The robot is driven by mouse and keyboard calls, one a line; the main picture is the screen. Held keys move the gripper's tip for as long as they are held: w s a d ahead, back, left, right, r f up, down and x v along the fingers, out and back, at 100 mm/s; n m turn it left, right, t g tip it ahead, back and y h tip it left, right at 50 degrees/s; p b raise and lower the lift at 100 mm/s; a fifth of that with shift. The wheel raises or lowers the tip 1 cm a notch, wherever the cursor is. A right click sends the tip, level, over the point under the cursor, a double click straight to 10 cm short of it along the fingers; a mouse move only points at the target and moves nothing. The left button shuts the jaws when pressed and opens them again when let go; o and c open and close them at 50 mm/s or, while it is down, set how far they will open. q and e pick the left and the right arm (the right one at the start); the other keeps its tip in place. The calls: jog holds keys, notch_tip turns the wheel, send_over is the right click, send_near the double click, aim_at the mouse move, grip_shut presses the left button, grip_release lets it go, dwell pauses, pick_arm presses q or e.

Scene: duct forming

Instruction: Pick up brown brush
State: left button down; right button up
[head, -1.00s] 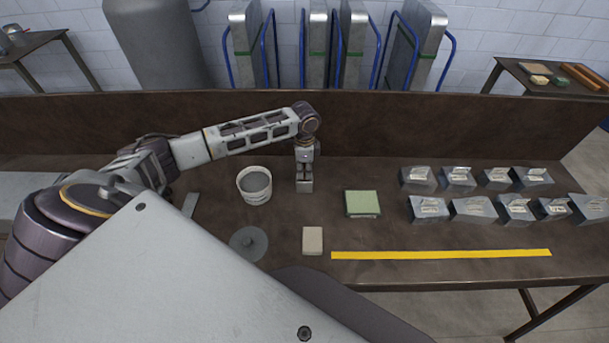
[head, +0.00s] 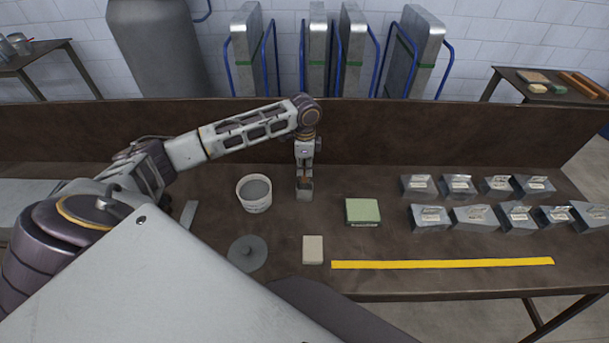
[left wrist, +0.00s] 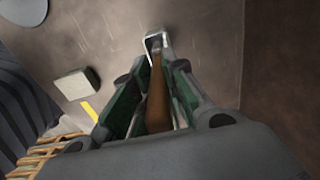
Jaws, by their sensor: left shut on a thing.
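The brown brush (head: 304,181) is upright in the head view, with a short brown stretch showing under my left gripper (head: 304,170). In the left wrist view its brown handle (left wrist: 158,100) lies between the green-padded fingers of my left gripper (left wrist: 155,85), which are shut on it. A small grey metal piece (head: 304,193) is at the brush's lower end; I cannot tell whether the brush stands in it or is clear of it. The bristles are hidden. My right gripper is not in view.
A white bucket of grey paste (head: 255,193) stands left of the brush. A green pad (head: 362,211) lies to its right, a beige block (head: 313,249) and a grey disc (head: 247,253) nearer. Metal duct pieces (head: 475,218) fill the right. A raised back panel (head: 420,135) is behind.

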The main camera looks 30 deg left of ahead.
pick_arm(q)
jog(key=shift+r, duration=2.4)
jog(key=shift+n, duration=0.3)
